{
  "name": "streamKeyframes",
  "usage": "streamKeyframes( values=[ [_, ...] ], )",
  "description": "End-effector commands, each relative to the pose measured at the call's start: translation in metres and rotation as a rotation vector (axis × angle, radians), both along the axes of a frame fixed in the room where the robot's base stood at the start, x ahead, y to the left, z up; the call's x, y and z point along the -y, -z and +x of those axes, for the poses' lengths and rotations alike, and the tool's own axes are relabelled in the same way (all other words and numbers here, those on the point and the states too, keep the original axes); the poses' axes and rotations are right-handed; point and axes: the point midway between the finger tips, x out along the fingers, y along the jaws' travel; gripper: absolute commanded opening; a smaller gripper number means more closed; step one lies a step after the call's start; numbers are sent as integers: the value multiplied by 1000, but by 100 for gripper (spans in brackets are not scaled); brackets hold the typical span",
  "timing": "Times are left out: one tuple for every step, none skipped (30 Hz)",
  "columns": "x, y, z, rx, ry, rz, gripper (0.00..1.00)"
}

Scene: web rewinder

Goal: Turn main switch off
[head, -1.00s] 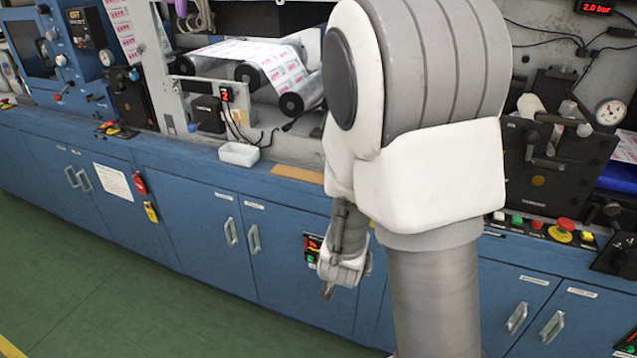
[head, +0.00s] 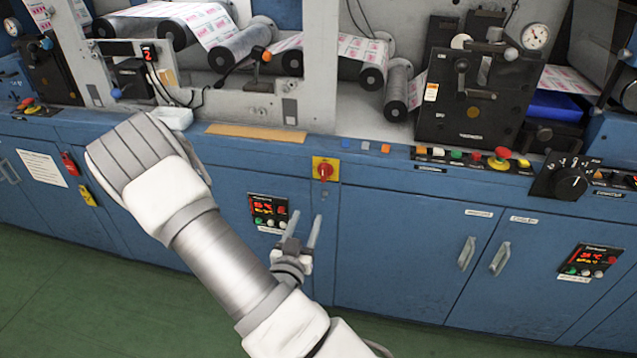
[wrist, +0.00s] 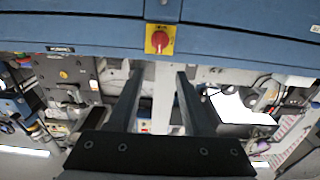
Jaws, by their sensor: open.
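The main switch (head: 325,170) is a red rotary knob on a square yellow plate, on the upper blue cabinet front just under the worktop edge. It also shows in the wrist view (wrist: 159,40), at the top centre. My gripper (head: 304,217) is open and empty, with its two parallel fingers apart. In the head view its fingertips are below and slightly left of the switch. In the wrist view the fingers (wrist: 160,73) point toward the switch, and a gap shows between the tips and the plate. I cannot tell the knob's exact angle.
A control panel with a red display (head: 269,210) is on the cabinet left of my gripper. A red emergency button (head: 499,155) and a black dial (head: 570,182) sit to the right. Door handles (head: 467,253) stick out at the lower right. Rollers (head: 238,50) stand behind the worktop.

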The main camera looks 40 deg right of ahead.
Motion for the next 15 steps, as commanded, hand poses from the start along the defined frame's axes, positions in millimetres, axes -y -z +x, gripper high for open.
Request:
streamKeyframes(
  values=[
    [3, 5, 2, 4, 2, 1, 50],
    [4, 5, 4, 5, 2, 0, 50],
    [7, 6, 6, 5, 1, 2, 50],
    [9, 6, 7, 5, 2, 2, 50],
    [10, 6, 9, 4, 2, 1, 50],
    [13, 6, 11, 5, 1, 2, 50],
    [15, 6, 12, 4, 2, 1, 50],
    [17, 6, 13, 4, 2, 0, 50],
    [20, 6, 16, 4, 3, 1, 50],
    [25, 6, 20, 7, 4, 2, 50],
    [29, 6, 23, 5, 4, 2, 50],
    [34, 6, 28, 6, 3, 2, 50],
    [39, 5, 31, 6, 4, 1, 50],
    [43, 4, 34, 4, 3, 0, 50],
    [50, 1, 40, 2, 4, 1, 50]
  ],
)
